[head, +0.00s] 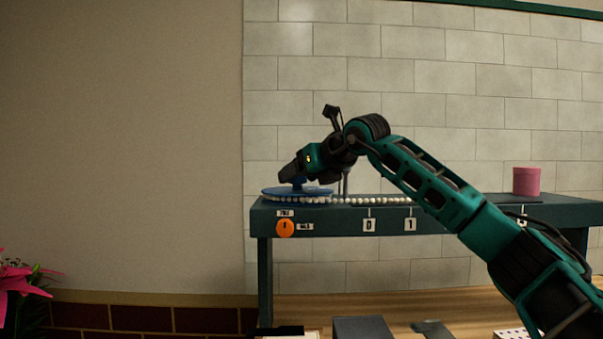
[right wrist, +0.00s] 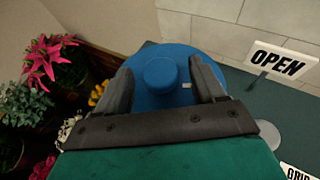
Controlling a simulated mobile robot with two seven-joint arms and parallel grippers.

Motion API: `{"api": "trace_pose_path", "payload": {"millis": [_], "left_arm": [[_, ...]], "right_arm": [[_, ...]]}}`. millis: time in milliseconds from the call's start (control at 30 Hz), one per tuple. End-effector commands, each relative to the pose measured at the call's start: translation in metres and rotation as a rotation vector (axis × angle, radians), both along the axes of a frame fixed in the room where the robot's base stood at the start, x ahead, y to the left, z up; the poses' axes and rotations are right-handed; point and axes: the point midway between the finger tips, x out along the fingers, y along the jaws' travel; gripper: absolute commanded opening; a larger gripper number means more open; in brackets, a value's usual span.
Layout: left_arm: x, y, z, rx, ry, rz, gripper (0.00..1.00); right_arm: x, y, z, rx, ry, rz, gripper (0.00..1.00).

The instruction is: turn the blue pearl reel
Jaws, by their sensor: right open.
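The blue pearl reel (head: 272,191) is a flat disc lying at the left end of the dark green shelf. A string of white pearls (head: 370,199) runs from it to the right along the shelf's front edge. In the right wrist view the reel (right wrist: 150,98) has a round blue knob (right wrist: 160,73) raised at its middle. My right gripper (head: 288,176) is over the reel, pointing down at a slant. In the right wrist view its open fingers stand on either side of the knob, with visible gaps. My left gripper is not in view.
The shelf (head: 470,212) has tags 0 and 1 and an orange dial (head: 285,229) on its front. A pink round box (head: 526,181) stands at its right. An OPEN sign (right wrist: 281,64) is beside the reel. Pink flowers (head: 20,278) are at lower left.

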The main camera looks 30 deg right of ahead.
Motion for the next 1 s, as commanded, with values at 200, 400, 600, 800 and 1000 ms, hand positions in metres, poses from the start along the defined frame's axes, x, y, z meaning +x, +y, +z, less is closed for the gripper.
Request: {"api": "trace_pose_path", "payload": {"millis": [200,400,600,800,1000], "left_arm": [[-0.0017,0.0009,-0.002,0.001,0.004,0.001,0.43],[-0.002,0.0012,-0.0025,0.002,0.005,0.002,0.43],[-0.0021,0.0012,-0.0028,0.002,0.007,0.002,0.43],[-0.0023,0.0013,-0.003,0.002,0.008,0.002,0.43],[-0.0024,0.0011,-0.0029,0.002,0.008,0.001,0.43]], "right_arm": [[0.0036,-0.0003,-0.002,0.0,0.0,-0.001,0.69],[0.0034,-0.0002,-0.002,0.0,0.001,-0.001,0.61],[0.0032,-0.0002,-0.0019,0.0,0.001,-0.001,0.42],[0.0032,-0.0003,-0.0017,0.0,0.001,-0.001,0.23],[0.0031,-0.0005,-0.0017,0.0,0.001,-0.001,0.04]]}}
